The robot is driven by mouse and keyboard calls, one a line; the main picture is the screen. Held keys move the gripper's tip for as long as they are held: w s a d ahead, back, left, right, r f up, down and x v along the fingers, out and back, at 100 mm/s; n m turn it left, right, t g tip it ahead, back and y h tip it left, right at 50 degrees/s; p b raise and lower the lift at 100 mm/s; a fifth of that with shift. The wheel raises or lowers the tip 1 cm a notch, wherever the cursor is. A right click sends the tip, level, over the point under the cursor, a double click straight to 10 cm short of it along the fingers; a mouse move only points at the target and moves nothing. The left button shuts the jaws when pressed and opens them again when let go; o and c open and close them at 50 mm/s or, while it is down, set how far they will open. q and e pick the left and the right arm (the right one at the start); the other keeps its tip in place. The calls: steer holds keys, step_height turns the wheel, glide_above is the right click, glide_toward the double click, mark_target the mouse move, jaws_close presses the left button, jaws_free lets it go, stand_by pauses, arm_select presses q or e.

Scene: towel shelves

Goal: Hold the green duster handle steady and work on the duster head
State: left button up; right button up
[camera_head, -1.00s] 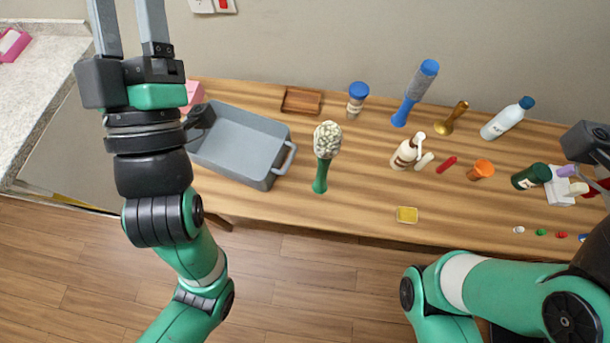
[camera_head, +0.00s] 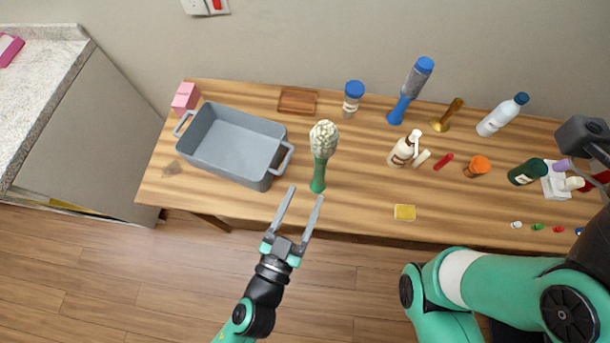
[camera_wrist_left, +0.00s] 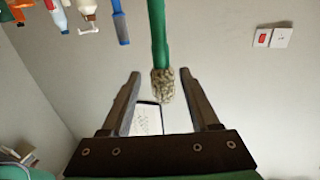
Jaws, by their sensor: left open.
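In the left wrist view the green handle (camera_wrist_left: 158,35) and the duster head (camera_wrist_left: 163,84) appear between and beyond the spread fingers (camera_wrist_left: 168,85). My right arm comes in from the right; its gripper fingers are not clear at the picture's edge.
A grey bin (camera_head: 232,146) stands left of the duster. The wooden table (camera_head: 350,205) is bare around the duster's near side.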

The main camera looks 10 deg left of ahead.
mark_target(320, 162)
arm_select(q)
steer(key=x, duration=1.2)
steer(key=shift+a, duration=0.1)
steer(key=shift+s, duration=0.1)
jaws_close()
jaws_free()
steer(key=shift+s, duration=0.15)
steer(key=v, duration=1.1)
steer(key=shift+s, duration=0.4)
steer(key=shift+a, duration=0.1)
